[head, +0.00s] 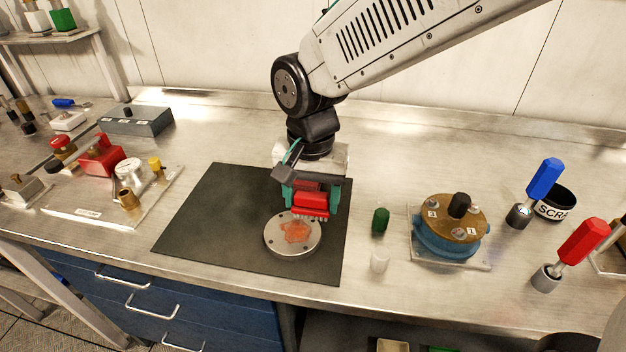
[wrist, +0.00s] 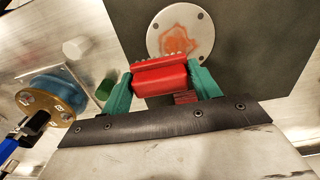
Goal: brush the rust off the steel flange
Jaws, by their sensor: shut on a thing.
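The round steel flange (head: 272,246) lies flat on a dark mat (head: 208,226), with an orange rust patch (head: 296,231) in its middle. My gripper (head: 312,200) is shut on a red brush (head: 311,201) and holds it over the back right part of the flange. In the wrist view the red brush (wrist: 159,77) sits between the green fingers, its bristle edge towards the flange (wrist: 155,40). The rust patch (wrist: 178,40) shows there just beyond the brush. I cannot tell whether the bristles touch the flange.
Right of the mat stand a green piece (head: 380,221), a white piece (head: 379,262) and a blue pump-like unit with a brass top (head: 470,222). Blue (head: 545,180) and red (head: 584,241) handled tools stand farther right. A plate with valves (head: 105,200) lies at left.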

